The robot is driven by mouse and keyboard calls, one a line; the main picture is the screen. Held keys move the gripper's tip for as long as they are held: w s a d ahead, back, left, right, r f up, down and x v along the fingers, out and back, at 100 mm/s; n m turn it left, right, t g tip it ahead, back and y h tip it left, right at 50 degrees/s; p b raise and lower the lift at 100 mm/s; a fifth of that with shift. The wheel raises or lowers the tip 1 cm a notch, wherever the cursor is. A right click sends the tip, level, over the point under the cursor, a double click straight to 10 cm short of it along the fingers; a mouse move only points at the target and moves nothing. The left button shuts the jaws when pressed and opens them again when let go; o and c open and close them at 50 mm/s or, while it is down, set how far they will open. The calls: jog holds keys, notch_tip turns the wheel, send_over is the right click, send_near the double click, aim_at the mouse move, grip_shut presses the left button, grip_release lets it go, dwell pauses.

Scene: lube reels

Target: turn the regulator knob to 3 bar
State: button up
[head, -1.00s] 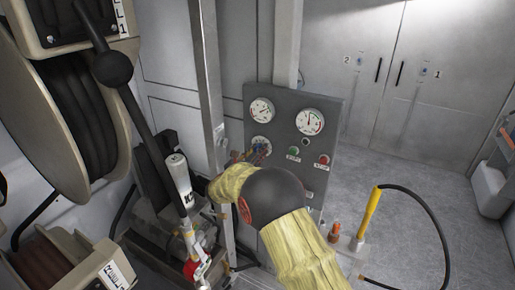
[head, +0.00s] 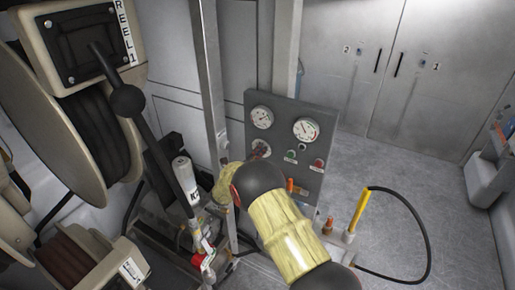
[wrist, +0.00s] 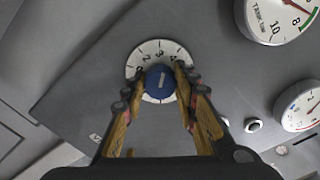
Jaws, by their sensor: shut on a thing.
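The blue regulator knob (wrist: 159,84) sits in the middle of a white dial (wrist: 150,48) with black numerals on a grey panel. A pale line on the knob points roughly to the top of the dial in the wrist view; the exact reading is hard to tell. My gripper (wrist: 160,76) is shut on the knob, with one finger on each side. The fingers cover parts of the dial's sides.
The grey panel (head: 284,108) also carries two gauges, one at upper left (head: 262,117) and one at right (head: 306,130). Below are a green button (head: 291,156) and a red button (head: 318,164). A metal post (head: 211,90) and hose reel (head: 75,110) stand left.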

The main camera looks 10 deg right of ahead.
jog(key=shift+r+n+p, duration=0.1)
jog(key=shift+n+p, duration=0.75)
jog(key=shift+n, duration=0.25)
jog(key=o, duration=1.1)
jog(key=shift+o, duration=0.2)
jog(key=shift+a, duration=0.1)
jog(key=v, duration=1.2)
